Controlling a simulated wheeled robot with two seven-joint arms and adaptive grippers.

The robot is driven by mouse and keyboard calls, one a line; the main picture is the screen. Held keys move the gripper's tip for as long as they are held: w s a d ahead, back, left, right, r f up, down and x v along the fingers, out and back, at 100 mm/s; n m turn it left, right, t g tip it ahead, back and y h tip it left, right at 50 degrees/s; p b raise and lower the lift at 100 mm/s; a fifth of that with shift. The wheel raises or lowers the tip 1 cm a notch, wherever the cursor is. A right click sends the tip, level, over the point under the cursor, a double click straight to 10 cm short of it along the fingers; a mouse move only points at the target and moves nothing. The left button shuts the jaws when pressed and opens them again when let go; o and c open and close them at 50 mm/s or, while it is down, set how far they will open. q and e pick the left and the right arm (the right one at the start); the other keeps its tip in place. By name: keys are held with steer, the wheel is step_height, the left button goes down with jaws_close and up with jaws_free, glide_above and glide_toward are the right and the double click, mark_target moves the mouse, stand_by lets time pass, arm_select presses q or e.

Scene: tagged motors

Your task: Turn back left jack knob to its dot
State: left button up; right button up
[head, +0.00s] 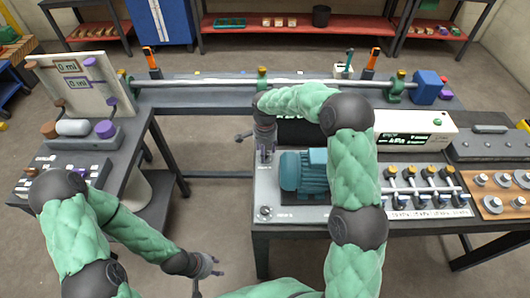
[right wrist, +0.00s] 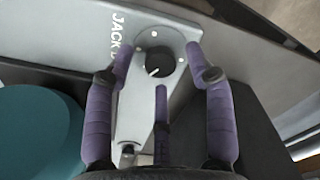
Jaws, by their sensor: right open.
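The back left jack knob (right wrist: 158,61) is black and round with a white pointer line, on a grey plate lettered "JACK" in the right wrist view. The pointer aims to the lower left. A white dot (right wrist: 154,33) is on the plate above the knob in that view. My right gripper (head: 266,153) is open over the plate's back left corner. In the right wrist view its purple-padded fingers (right wrist: 161,72) stand around the knob with gaps visible. The knob is hidden in the head view. My left gripper (head: 207,273) is open and empty, low and away from the bench.
A teal motor (head: 303,172) stands on the plate right of my right gripper. A front knob (head: 265,212) is on the same plate. A long shaft (head: 200,83) runs along the back bench. Open floor lies between the left bench and the motor bench.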

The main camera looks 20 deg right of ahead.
steer(key=shift+f, duration=0.4)
steer(key=shift+c, duration=0.3)
jaws_close()
steer(key=n+p, duration=0.2)
steer(key=n, duration=0.3)
steer(key=shift+n, duration=0.4)
steer(key=n+p, duration=0.2)
steer(key=n, duration=0.4)
steer(key=shift+s, duration=0.1)
